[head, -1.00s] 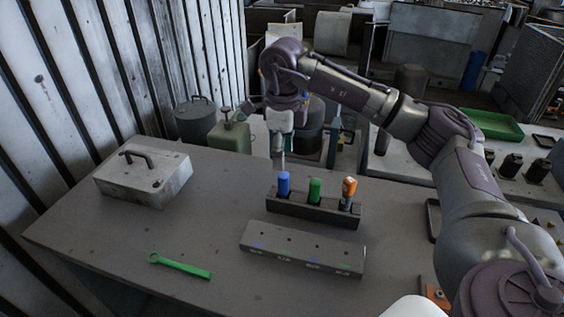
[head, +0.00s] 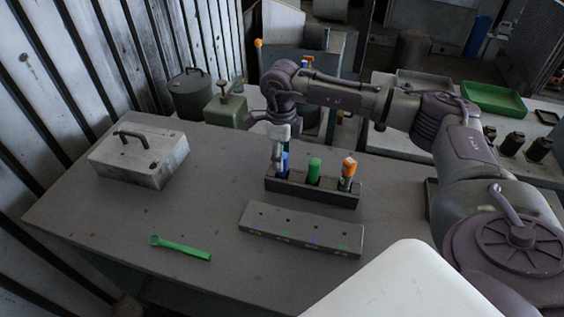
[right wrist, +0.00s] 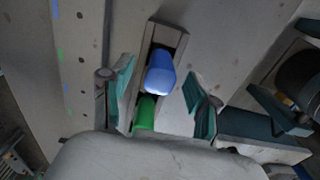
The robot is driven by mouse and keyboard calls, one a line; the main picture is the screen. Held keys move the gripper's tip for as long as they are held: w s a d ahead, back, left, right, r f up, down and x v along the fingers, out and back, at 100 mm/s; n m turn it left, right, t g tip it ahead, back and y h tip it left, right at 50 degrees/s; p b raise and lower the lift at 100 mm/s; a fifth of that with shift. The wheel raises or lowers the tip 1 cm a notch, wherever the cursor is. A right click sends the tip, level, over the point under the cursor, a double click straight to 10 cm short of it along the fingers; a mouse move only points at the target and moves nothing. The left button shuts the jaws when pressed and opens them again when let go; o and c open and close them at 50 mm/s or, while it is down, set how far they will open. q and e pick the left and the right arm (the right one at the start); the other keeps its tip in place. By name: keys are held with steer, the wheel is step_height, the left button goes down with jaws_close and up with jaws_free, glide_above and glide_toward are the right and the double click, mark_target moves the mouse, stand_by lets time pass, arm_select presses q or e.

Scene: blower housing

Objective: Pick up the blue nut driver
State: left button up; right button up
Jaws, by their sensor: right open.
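The blue nut driver (head: 284,164) stands upright in the left slot of a dark rack (head: 312,190) on the table, partly hidden by my gripper. In the right wrist view, its blue handle (right wrist: 160,72) shows between my open fingers, apart from both. My right gripper (head: 279,160) is open and points down over the blue handle. In the right wrist view, the right gripper's teal fingers (right wrist: 163,102) stand either side of the handle. My left gripper is not in view.
A green-handled driver (head: 314,172) and an orange-handled driver (head: 348,172) stand in the same rack. A grey block with holes (head: 300,230) lies in front. A green wrench (head: 182,249) and a grey metal box (head: 138,160) lie on the left of the table.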

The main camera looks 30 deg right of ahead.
steer(key=shift+d+f+p, duration=0.1)
steer(key=shift+f+p, duration=0.3)
steer(key=shift+f, duration=1.4)
steer(key=shift+r, duration=0.1)
jaws_close()
